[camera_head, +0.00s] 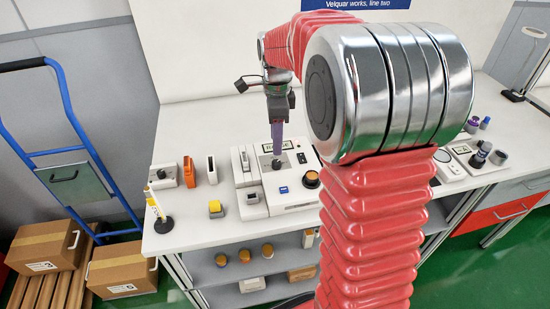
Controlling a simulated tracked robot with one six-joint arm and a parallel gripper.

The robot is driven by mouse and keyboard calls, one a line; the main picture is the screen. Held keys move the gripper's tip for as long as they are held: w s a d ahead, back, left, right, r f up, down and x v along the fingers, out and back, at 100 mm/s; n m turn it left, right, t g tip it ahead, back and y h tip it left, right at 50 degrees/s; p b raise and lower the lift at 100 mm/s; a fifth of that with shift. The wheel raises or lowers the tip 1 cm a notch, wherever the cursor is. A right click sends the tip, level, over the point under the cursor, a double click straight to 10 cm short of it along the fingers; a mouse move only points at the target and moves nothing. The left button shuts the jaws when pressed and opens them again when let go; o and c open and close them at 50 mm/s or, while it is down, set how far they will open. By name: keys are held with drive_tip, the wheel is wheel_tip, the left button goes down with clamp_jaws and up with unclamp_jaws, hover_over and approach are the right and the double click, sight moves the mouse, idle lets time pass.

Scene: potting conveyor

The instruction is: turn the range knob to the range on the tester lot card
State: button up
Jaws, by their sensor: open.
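A white tester (292,203) stands on the bench near the middle of the picture. I cannot tell which is the range knob, nor read any pointer. A small framed card or display with dark lettering (286,146) is at the back of the tester; its text is too small to read surely. My gripper (277,150) points down with purple fingers above the small knob, open and empty. Contact cannot be told.
A yellow-white post on a black base (160,215) is near the front-left edge. My red arm hides the bench right of the tester.

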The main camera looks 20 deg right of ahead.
sight(276, 162)
wheel_tip(276, 162, down, 8)
drive_tip(key=shift+r, duration=0.1)
idle(0.4)
